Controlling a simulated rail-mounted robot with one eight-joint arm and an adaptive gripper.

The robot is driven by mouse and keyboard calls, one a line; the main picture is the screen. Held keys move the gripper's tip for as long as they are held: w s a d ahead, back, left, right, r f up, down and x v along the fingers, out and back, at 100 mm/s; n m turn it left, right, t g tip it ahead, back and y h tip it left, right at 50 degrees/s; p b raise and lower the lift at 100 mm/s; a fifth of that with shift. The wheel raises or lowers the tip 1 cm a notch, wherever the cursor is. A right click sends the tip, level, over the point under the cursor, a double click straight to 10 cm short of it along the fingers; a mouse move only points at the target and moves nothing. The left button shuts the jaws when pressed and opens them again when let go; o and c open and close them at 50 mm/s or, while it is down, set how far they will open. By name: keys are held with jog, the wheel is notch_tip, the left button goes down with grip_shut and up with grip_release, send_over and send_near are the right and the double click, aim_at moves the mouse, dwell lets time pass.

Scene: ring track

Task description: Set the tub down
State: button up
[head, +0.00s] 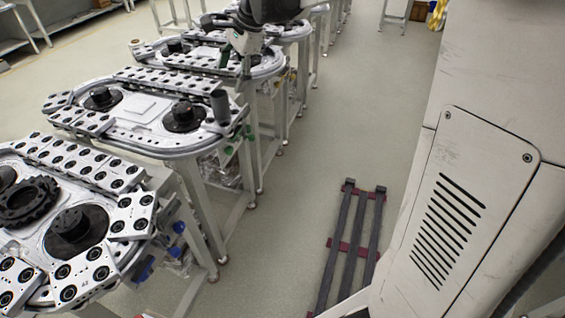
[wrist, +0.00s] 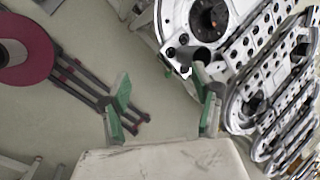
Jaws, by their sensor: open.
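A dark grey cylinder (head: 221,106), which looks like the tub, stands upright at the right end of the second ring track (head: 140,130). In the wrist view the cylinder (wrist: 201,56) is just beyond the tip of the right finger, outside the space between the fingers. My gripper (wrist: 163,98) has green fingers spread wide with nothing between them. In the head view my gripper (head: 238,50) is at the top, beyond the cylinder and partly cut off by the frame.
The nearest ring track (head: 118,171) carries linked plates and a black toothed ring (head: 30,201). More tracks stand in a row behind. Dark rails with red crosspieces (head: 350,245) lie on the floor at right. The floor between tracks and rails is clear.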

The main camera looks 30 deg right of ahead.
jog(key=s+f+n+t+h, duration=0.1)
jog(key=s+n, duration=0.6)
jog(key=s, duration=0.8)
jog(key=s+f+n+t+h, duration=0.2)
jog(key=s+f+n, duration=0.2)
jog(key=s+n, duration=0.4)
jog(key=s, duration=0.7)
jog(key=shift+a+f, duration=0.3)
jog(key=shift+a, duration=0.05)
jog(key=shift+s, duration=0.1)
jog(key=shift+f, duration=0.1)
